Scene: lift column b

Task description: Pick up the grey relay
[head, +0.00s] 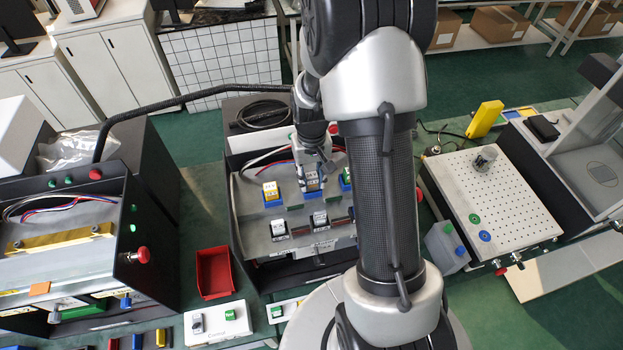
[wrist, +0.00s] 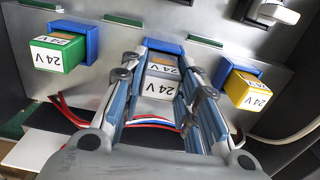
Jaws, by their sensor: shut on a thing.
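The grey relay (wrist: 160,86) with a white "24 V" label is between the two fingers of my gripper (wrist: 163,72) in the wrist view. The fingers are shut on its sides. A blue socket (wrist: 165,46) shows right behind it; I cannot tell whether the relay is still fully seated. In the head view my gripper (head: 311,168) reaches down over the panel, and the grey relay (head: 311,184) shows just below it, partly hidden by the fingers.
A yellow relay (head: 270,190) and a green relay (wrist: 58,54) sit in blue sockets on either side. Black-and-white units (head: 279,229) stand in front on the panel. A red bin (head: 214,273) lies to the left. Red, white and blue wires (wrist: 150,121) run near the fingers.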

